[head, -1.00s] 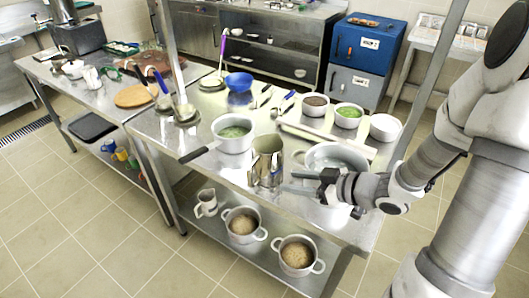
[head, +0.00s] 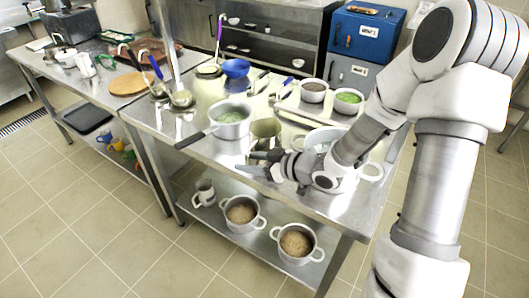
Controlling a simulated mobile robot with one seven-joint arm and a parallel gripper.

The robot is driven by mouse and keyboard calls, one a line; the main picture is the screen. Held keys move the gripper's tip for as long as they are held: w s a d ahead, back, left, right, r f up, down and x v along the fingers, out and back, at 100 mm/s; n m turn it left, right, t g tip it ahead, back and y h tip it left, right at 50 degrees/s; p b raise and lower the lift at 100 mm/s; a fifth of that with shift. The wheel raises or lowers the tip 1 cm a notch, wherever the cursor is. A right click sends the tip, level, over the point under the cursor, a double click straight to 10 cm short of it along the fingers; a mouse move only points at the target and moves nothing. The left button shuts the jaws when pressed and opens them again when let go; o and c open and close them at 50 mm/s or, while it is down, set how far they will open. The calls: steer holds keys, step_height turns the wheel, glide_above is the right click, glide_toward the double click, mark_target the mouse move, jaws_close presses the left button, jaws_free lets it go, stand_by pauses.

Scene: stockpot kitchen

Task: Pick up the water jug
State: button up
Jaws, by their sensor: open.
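A metal jug (head: 266,130) stands upright on the steel table, between a grey saucepan and a large pot. A smaller pale jug (head: 204,192) stands on the shelf below. The picture does not show which of them holds water. My gripper (head: 247,164) is open, its fingers pointing left, in front of the metal jug's lower part and hiding it. I cannot tell whether the fingers touch the metal jug; nothing shows held between them.
The long-handled saucepan (head: 230,120) with green contents is close on the left. The large pot (head: 325,138) is close on the right, partly behind my arm. Two pots of brown contents (head: 241,213) (head: 297,242) stand on the lower shelf. The front floor is clear.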

steer(key=x, duration=0.4)
steer(key=shift+s, duration=0.1)
jaws_close()
steer(key=shift+r, duration=0.1)
stand_by(1.2)
